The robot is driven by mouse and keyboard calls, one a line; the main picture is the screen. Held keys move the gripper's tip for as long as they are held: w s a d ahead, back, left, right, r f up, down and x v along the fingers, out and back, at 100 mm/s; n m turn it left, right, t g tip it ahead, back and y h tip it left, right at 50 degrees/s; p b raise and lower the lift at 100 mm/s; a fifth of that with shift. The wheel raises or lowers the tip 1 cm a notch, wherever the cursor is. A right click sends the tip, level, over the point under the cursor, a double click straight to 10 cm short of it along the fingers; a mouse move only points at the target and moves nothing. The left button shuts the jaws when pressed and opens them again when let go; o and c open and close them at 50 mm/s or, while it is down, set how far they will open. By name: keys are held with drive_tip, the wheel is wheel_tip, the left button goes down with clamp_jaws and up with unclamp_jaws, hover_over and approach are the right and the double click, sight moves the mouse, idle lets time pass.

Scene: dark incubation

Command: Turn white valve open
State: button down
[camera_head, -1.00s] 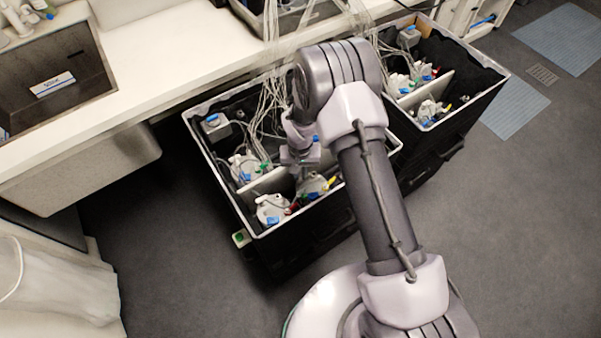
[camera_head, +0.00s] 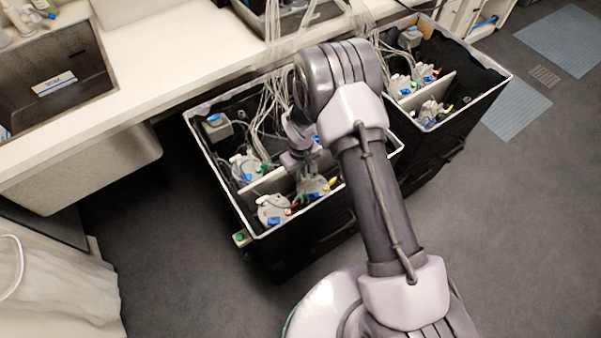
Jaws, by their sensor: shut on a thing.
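My gripper (camera_head: 306,168) reaches down into the near black bin, above a rounded grey-white vessel (camera_head: 313,187) with coloured fittings. It is shut on a small part at the top of that vessel, which seems to be the white valve. My gripper and arm hide that part, so its colour and turn angle cannot be made out. Another grey-white vessel (camera_head: 272,209) with blue and red fittings stands to the left in the same front compartment. A further vessel (camera_head: 246,167) stands behind the divider.
The near black bin (camera_head: 222,180) has a pale rim, an inner divider and many pale tubes rising from the back. A second black bin (camera_head: 484,98) stands to the right. A white counter (camera_head: 150,85) with a sink runs behind. The grey floor (camera_head: 190,270) in front is clear.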

idle(0.4)
drive_tip(key=c, duration=1.7)
unclamp_jaws()
drive_tip(key=shift+c, duration=0.2)
wheel_tip(320, 180, up, 17)
drive_tip(key=p, duration=0.5)
drive_tip(key=shift+r+p, duration=0.2)
drive_tip(key=shift+p, duration=0.1)
